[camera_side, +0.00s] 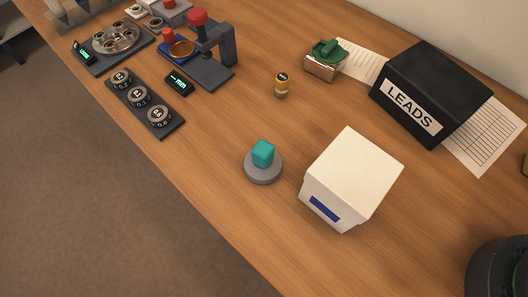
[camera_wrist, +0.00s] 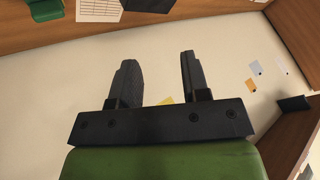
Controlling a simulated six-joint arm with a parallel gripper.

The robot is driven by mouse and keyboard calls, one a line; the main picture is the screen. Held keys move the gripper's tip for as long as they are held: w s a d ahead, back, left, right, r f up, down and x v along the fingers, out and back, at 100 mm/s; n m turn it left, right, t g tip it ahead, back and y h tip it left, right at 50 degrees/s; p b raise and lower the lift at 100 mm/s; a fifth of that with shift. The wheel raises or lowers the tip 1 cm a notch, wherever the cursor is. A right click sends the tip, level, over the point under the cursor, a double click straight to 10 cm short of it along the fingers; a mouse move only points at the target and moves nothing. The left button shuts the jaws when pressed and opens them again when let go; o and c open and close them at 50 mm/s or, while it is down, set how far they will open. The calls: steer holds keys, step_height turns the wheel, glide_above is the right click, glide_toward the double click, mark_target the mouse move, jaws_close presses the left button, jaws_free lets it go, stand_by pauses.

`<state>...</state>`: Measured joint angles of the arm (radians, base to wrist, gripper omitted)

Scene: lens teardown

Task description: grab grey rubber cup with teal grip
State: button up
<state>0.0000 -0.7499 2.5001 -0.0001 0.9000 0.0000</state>
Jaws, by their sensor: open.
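The grey rubber cup (camera_side: 263,170) stands on the wooden table near its front edge, in the side view. Its teal grip (camera_side: 263,152) is a small block sticking up from the middle. My gripper (camera_wrist: 158,75) shows only in the wrist view, with two dark fingers apart and nothing between them. The wrist view faces a pale wall, and the cup is not in it. How far my gripper is from the cup cannot be told.
A white box (camera_side: 352,178) stands just right of the cup. A black LEADS box (camera_side: 432,95) is behind it on paper sheets. Table left of the cup is clear.

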stand_by(0.3)
steer(key=o, duration=0.3)
